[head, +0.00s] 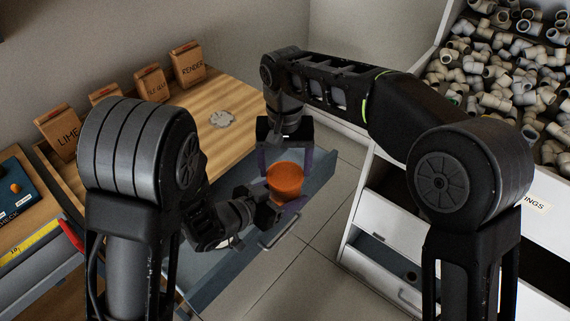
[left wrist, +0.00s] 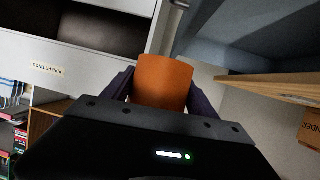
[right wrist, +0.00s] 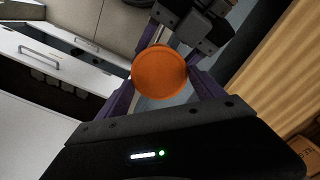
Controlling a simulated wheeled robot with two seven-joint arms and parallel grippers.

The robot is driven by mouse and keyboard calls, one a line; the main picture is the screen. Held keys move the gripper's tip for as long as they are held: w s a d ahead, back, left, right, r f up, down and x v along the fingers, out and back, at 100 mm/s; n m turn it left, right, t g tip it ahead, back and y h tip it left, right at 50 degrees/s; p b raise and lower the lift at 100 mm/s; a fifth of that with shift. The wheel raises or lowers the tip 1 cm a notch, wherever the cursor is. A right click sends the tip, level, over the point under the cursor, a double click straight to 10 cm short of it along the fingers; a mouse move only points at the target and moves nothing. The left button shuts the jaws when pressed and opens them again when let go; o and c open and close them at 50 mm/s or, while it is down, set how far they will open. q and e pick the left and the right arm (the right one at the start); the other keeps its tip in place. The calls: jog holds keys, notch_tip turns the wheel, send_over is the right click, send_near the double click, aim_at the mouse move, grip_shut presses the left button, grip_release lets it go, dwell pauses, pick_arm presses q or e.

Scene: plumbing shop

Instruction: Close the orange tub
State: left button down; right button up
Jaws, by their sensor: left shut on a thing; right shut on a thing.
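The orange tub (head: 285,181) is upright between my two grippers, above the open grey drawer. Its round orange top shows face-on in the right wrist view (right wrist: 159,72), and its smooth side fills the middle of the left wrist view (left wrist: 163,82). My right gripper (head: 285,168) comes from above and is shut on the upper part of the tub, with a finger at each side. My left gripper (head: 280,207) comes from the left, lower down, and is shut on the tub's body. Whether the top is a separate lid seated on the rim I cannot tell.
The grey drawer (head: 222,290) is pulled out below the wooden counter (head: 226,97). A pale flat piece (head: 222,119) and several cardboard boxes, one marked RENDER (head: 187,64), stand on the counter. A white cabinet (head: 385,225) with pipe fittings (head: 500,75) is at right. Floor lies between.

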jog(key=shift+f, duration=0.6)
jog(key=o, duration=1.3)
jog(key=shift+r, duration=0.1)
